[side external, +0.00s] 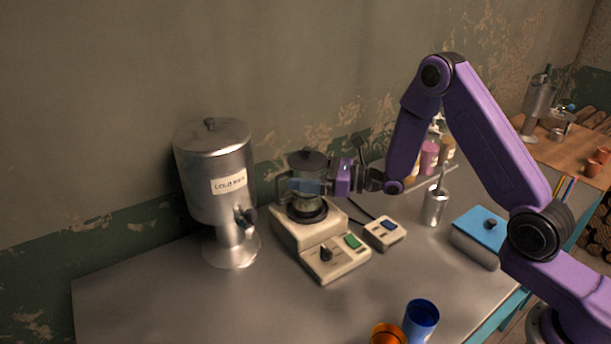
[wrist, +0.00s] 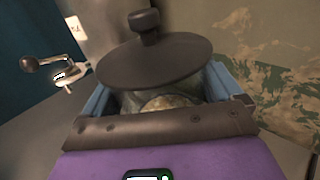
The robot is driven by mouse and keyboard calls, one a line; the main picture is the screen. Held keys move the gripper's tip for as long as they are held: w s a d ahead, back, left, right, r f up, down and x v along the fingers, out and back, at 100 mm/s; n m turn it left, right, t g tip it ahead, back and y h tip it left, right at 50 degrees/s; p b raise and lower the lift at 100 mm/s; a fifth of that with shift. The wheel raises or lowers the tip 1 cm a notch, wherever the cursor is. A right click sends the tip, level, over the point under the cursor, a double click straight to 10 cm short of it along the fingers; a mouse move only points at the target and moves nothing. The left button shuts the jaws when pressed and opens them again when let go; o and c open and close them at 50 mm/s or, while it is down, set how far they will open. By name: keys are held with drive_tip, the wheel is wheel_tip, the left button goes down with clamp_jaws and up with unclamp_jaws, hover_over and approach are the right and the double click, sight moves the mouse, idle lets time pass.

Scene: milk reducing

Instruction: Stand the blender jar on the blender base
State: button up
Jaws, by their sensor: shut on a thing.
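The blender jar (side external: 306,202) is a clear, upright vessel with a dark knobbed lid (side external: 307,160) and a handle on its left side. My gripper (side external: 306,186) is shut around the jar's body from the right, its blue fingers on either side. The cream blender base (side external: 335,262) stands on the counter, with a dark knob and a green switch on its front. The jar is directly over the base's dark round seat; I cannot tell whether it touches. In the wrist view the lid (wrist: 155,62) hides most of the jar between my fingers (wrist: 165,98).
A tall metal dispenser (side external: 215,180) stands close on the left. A small cream device (side external: 385,233), a metal cup (side external: 435,207) and a blue-lidded box (side external: 478,238) are to the right. Orange and blue cups (side external: 421,320) stand in front. The front-left counter is clear.

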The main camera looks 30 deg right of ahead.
drive_tip(key=shift+f, duration=0.3)
drive_tip(key=shift+f, duration=0.15)
drive_tip(key=o, duration=1.4)
